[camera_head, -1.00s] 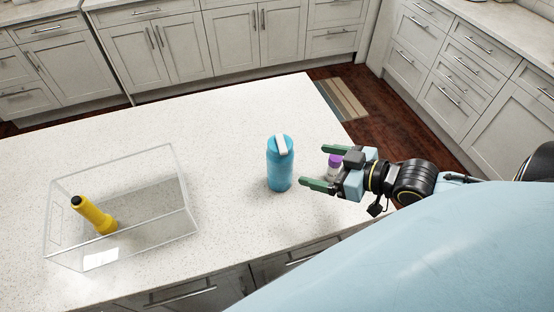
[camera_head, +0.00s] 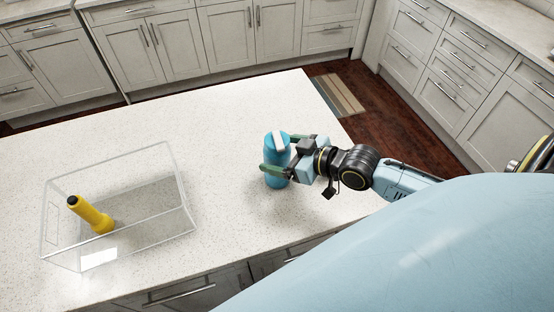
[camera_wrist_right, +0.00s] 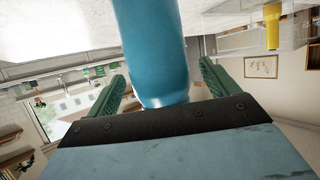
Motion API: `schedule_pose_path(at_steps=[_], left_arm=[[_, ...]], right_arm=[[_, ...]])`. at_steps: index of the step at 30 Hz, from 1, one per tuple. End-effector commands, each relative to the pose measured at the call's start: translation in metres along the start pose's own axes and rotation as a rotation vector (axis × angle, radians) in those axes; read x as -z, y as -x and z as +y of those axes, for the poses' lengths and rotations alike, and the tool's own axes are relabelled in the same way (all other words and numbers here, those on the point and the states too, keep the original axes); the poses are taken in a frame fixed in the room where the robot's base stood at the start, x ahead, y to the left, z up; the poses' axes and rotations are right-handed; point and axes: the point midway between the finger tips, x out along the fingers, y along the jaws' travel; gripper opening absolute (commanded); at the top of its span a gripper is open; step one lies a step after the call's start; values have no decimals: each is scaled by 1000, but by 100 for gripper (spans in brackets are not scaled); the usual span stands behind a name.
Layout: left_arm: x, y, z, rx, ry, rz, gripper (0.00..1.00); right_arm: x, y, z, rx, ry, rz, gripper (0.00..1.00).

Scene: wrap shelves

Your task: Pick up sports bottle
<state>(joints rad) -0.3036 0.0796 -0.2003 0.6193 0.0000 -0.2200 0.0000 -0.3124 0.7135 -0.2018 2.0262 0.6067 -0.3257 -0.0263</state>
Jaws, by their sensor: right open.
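The sports bottle (camera_head: 276,155) is blue with a white handle on its lid and stands upright on the white counter. My right gripper (camera_head: 278,153) is open, with one green finger on the near side of the bottle and the other on its far side. In the right wrist view the blue bottle (camera_wrist_right: 155,45) sits between the two spread green fingers of the gripper (camera_wrist_right: 161,78), with gaps visible beside it. The near finger hides part of the bottle's lower body. My left gripper is not in view.
A clear open box (camera_head: 157,226) stands on the left of the counter (camera_head: 220,120), with a yellow flashlight (camera_head: 92,214) leaning inside it. The counter between box and bottle is clear. Cabinets (camera_head: 230,45) line the back, beyond the floor.

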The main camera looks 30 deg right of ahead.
Motion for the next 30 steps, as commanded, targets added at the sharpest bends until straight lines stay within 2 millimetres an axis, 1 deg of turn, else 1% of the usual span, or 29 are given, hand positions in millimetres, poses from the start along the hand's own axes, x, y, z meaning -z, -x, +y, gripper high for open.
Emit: schedule_pose_path(at_steps=[1,4,12,13,26,30], left_arm=[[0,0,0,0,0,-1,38],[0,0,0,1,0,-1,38],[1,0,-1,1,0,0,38],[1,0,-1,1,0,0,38],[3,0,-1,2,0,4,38],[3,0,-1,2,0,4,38]], right_arm=[[0,-7,0,-1,-2,1,87],[0,-14,0,0,1,0,87],[-1,-16,0,1,1,-1,87],[-1,-16,0,1,1,-1,85],[-1,-16,0,0,2,-1,29],[0,-16,0,0,2,2,29]])
